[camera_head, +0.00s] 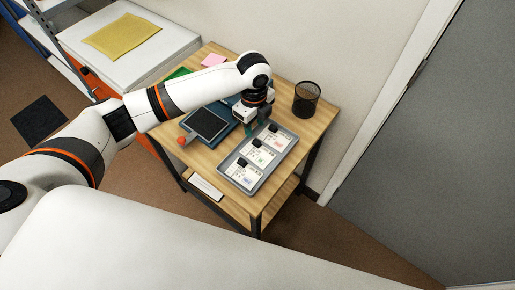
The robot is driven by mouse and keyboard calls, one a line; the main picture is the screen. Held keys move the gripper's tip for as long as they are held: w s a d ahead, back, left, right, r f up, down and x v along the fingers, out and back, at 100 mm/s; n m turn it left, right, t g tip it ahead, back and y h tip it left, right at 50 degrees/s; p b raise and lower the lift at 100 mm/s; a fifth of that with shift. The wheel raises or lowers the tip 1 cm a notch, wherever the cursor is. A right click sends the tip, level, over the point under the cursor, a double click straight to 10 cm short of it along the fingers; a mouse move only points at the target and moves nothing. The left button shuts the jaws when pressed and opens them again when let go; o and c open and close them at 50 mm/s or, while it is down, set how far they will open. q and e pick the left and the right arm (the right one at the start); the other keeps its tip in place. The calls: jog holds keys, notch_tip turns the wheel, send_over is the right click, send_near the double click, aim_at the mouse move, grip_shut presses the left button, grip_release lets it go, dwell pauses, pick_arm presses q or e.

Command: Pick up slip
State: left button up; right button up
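A grey tray (285,153) lies on the wooden table and holds three white slips in a row: a far one (280,141), a middle one (262,158) and a near one (240,174). Each has a small dark piece and print on it. My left gripper (249,130) points down at the tray's far left edge, beside the far slip. Its fingers are small and partly hidden by the wrist, so I cannot tell whether they are open or touch anything. My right gripper is not in view.
A dark tablet-like panel (206,123) with a red-orange knob (182,140) is left of the tray. A black mesh bin (306,99) stands at the back right. A pink paper (213,60) lies at the back. A white paper (206,187) is on the lower shelf (232,205).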

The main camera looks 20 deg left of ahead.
aim_at(256, 141)
pick_arm(q)
jog(key=f, duration=0.2)
jog(key=f+p, duration=0.1)
jog(key=f, duration=0.4)
jog(key=shift+d+f, duration=0.25)
jog(key=shift+c, duration=0.3)
grip_shut()
